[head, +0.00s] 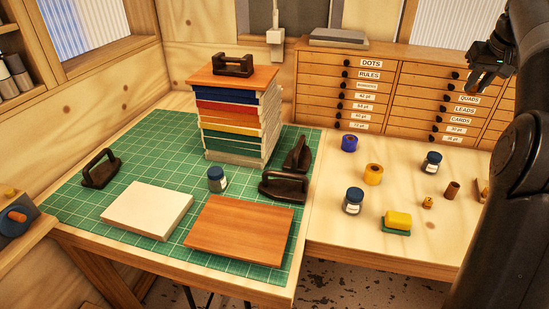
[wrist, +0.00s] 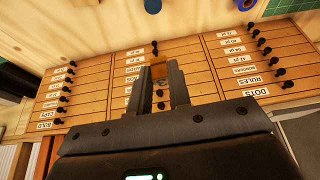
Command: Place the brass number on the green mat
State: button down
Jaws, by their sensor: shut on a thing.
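My gripper (head: 480,84) is raised at the upper right of the head view, in front of the drawer cabinet. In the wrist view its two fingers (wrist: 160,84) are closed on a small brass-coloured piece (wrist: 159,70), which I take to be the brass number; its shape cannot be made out. In the head view the piece cannot be told from the dark fingers. The green mat (head: 150,150) with a white grid lies on the left table, well left of and below my gripper. A corner of it shows in the wrist view (wrist: 290,6).
On the mat stand a stack of coloured slabs (head: 235,115), dark-handled irons (head: 101,169), a cream slab (head: 148,209), a wooden board (head: 240,229) and a jar (head: 217,179). Jars, rolls and a yellow sponge (head: 398,220) stand on the right table. The mat's left-back part is bare.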

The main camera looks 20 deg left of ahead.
notch_tip(320, 180, up, 6)
jog(key=a+n+g+y, duration=0.15)
jog(key=a+n, duration=0.45)
jog(key=a, duration=2.7)
jog(key=s+a+n+y, duration=0.15)
jog(key=s+a, duration=0.35)
jog(key=a, duration=0.5)
jog(key=s+a+n+g, duration=0.1)
jog(key=s+a+n, duration=0.3)
jog(key=a, duration=0.6)
jog(key=s+a+n+y, duration=0.1)
jog(key=s+a+n, duration=0.1)
jog(key=s+a, duration=0.55)
notch_tip(320, 180, down, 25)
jog(key=w+a, duration=0.2)
jog(key=shift+m+g, duration=0.25)
jog(key=s+a+f, duration=0.1)
jog(key=a+f, duration=0.1)
jog(key=a, duration=0.1)
jog(key=s+a+f, duration=0.1)
jog(key=a+f, duration=0.2)
jog(key=a, duration=0.1)
jog(key=s+a+f, duration=0.1)
jog(key=a+f, duration=0.1)
jog(key=a, duration=0.1)
jog(key=shift+s+a+f, duration=0.2)
jog(key=shift+a+f, duration=0.05)
jog(key=shift+a, duration=0.15)
jog(key=shift+f, duration=2)
